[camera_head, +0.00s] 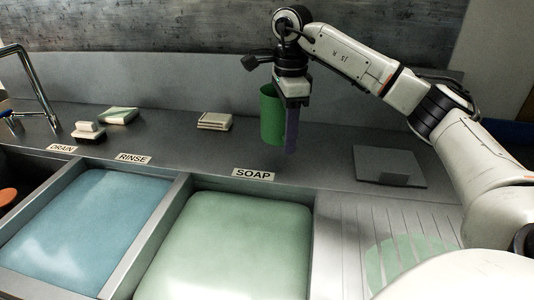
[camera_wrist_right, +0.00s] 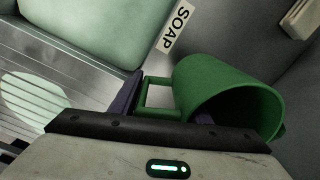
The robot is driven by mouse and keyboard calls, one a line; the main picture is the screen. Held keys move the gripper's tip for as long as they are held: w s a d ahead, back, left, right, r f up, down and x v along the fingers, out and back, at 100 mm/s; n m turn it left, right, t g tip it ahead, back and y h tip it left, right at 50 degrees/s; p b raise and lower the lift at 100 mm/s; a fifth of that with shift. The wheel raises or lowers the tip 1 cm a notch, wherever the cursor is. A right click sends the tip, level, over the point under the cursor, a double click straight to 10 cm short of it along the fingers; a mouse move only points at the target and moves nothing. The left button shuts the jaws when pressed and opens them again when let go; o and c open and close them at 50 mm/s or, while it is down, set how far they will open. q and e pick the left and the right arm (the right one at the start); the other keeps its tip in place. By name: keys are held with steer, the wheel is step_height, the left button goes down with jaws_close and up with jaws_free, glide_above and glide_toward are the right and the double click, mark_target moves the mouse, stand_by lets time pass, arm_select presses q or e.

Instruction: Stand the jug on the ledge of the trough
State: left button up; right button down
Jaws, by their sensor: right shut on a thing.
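The green jug (camera_head: 271,115) is upright, above or at the ledge (camera_head: 335,150) behind the SOAP basin. I cannot tell whether its base touches the ledge. My right gripper (camera_head: 292,122) comes down from above at the jug's right side. In the right wrist view the jug (camera_wrist_right: 222,88) shows its open mouth, and the gripper (camera_wrist_right: 165,112) is shut on its square handle (camera_wrist_right: 160,97). The trough has a green-filled SOAP basin (camera_head: 228,245) and a blue-filled RINSE basin (camera_head: 88,220). My left gripper is not in view.
Pale stacked blocks (camera_head: 215,121), a soap-like block (camera_head: 89,131) and a sponge-like block (camera_head: 118,115) lie on the ledge. A grey plate (camera_head: 390,167) is at right. A tap (camera_head: 38,85) stands at left. The ledge between jug and plate is clear.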

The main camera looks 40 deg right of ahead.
step_height(320, 180, down, 8)
steer(key=shift+r, duration=0.25)
steer(key=shift+f, duration=0.15)
steer(key=c, duration=1)
jaws_free()
step_height(320, 180, up, 12)
steer(key=shift+r, duration=0.15)
